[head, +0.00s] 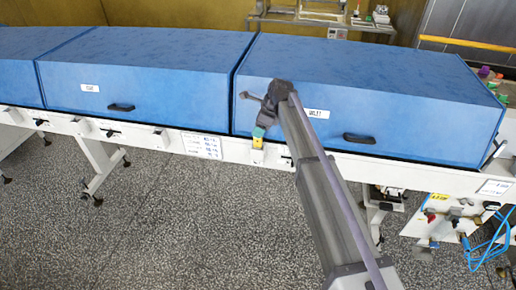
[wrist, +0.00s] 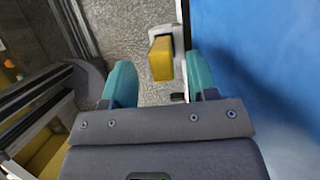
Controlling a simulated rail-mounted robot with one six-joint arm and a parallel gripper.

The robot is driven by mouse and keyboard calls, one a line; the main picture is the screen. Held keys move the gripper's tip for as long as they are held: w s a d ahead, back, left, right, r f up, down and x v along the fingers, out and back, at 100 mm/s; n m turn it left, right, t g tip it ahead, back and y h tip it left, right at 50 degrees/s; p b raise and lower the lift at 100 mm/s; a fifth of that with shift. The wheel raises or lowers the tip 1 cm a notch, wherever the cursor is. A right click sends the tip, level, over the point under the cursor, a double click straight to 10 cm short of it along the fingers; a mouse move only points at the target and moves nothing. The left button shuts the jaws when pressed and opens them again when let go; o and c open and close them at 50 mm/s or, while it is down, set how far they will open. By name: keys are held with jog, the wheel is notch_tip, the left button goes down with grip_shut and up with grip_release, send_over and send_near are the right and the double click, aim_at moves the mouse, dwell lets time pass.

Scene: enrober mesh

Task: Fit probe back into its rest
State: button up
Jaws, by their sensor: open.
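A yellow block (wrist: 161,58), likely the probe's handle, shows in the wrist view against a pale grey bracket (wrist: 180,28) that may be its rest. In the head view the yellow block (head: 258,144) is at the white front rail, below the blue covers. My gripper (wrist: 161,80) is open, with teal fingers left and right of the block's line. The block appears just beyond the fingertips, with no clear contact. In the head view my gripper (head: 259,132) is right above the block. I cannot tell whether the probe is seated, and its lower part is hidden.
Blue covers (head: 150,75) with black handles stand close behind my gripper; one blue side (wrist: 265,75) fills the right of the wrist view. A white rail (head: 225,150) runs along the front. Speckled floor (head: 170,220) before it is open. Blue cables (head: 490,240) hang at right.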

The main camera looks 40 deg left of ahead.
aim_at(256, 146)
jog(key=b+x, duration=0.2)
jog(key=x, duration=0.2)
jog(key=shift+w+f, duration=0.15)
jog(key=shift+f, duration=0.05)
jog(key=shift+r, duration=0.3)
jog(key=shift+c, duration=0.3)
grip_shut()
